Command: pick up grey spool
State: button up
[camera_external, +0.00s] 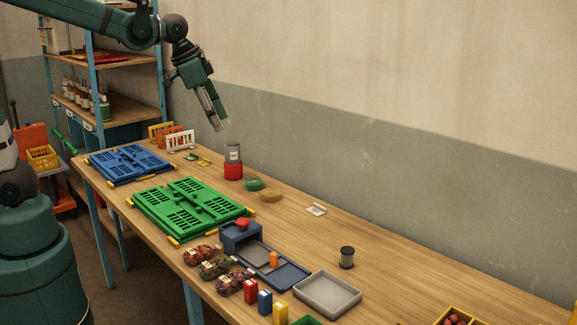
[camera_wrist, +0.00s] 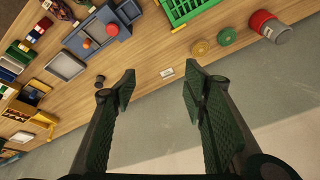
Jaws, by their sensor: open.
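A grey spool-like cylinder (camera_external: 232,151) with a pale label stands upright on a red one (camera_external: 233,171) near the back edge of the table. In the wrist view the grey cylinder (camera_wrist: 279,35) is at the upper right, outside the fingers, with the red one (camera_wrist: 262,20) beside it. A small dark cylinder (camera_external: 346,257), possibly also a spool, stands apart at the front right; it shows in the wrist view (camera_wrist: 100,79) near the left finger. My gripper (camera_external: 219,122) is open and empty, in the air above the grey cylinder and toward the wall.
Green (camera_external: 254,184) and yellow (camera_external: 271,195) rings lie in front of the red cylinder. A white rack (camera_external: 181,141) stands left of it. A green crate (camera_external: 188,207), a blue crate (camera_external: 128,163) and a grey tray (camera_external: 327,294) lie along the table. The wall closes the back.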

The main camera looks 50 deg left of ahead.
jog(key=w+d+f+m+g, duration=0.1)
jog(key=w+d+f+m, duration=0.25)
jog(key=w+d, duration=0.5)
jog(key=m+g+y+b, duration=0.1)
jog(key=m+g+b, duration=0.15)
jog(key=m, duration=0.55)
send_over(348, 249)
jog(key=shift+n+g, duration=0.25)
jog(key=shift+g, duration=0.1)
jog(key=f, duration=2.5)
jog(key=shift+a+f, duration=0.15)
jog(key=shift+a, duration=0.05)
jog(key=shift+s+d+f, duration=0.1)
jog(key=shift+d+f, duration=0.25)
jog(key=shift+f, duration=0.05)
jog(key=shift+f, duration=0.1)
jog(key=shift+f+p, duration=0.3)
jog(key=shift+f, duration=0.85)
jog(key=shift+f, duration=0.15)
